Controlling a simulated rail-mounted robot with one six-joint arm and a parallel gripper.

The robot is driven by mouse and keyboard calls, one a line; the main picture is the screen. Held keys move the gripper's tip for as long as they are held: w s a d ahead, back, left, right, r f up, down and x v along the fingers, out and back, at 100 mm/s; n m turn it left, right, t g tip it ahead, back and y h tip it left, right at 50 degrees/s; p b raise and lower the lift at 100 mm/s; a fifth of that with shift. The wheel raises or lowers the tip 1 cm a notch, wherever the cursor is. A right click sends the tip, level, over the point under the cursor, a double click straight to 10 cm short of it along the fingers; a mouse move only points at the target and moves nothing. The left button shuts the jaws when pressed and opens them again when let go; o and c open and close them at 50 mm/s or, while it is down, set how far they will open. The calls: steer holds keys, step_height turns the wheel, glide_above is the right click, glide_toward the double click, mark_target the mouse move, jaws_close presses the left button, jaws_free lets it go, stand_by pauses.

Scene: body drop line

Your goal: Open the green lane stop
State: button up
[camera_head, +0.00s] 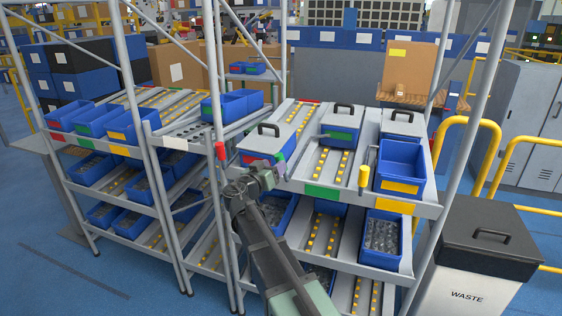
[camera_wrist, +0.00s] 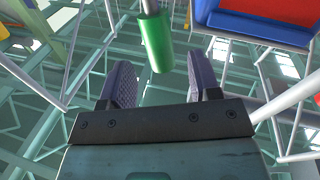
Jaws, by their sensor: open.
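The green lane stop's handle (camera_wrist: 157,42) is a green cylinder on a metal rod in the wrist view. It hangs at the top middle, between the lines of my two fingers. My gripper (camera_wrist: 160,68) is open, one finger to each side, with the handle at or just beyond the fingertips; I cannot tell whether they touch. In the head view my gripper (camera_head: 277,170) is in front of the rack's upper shelf edge.
A red handle (camera_head: 220,150) stands to the left and a yellow handle (camera_head: 363,177) to the right. A lidded bin with a red label (camera_head: 251,159) sits close behind my gripper. A rack upright (camera_head: 222,215) is just left of my arm. A waste bin (camera_head: 470,275) stands at right.

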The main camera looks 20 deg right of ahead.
steer(key=v, duration=0.4)
steer(key=shift+s+a, duration=0.2)
steer(key=shift+a, duration=0.05)
steer(key=shift+c, duration=0.2)
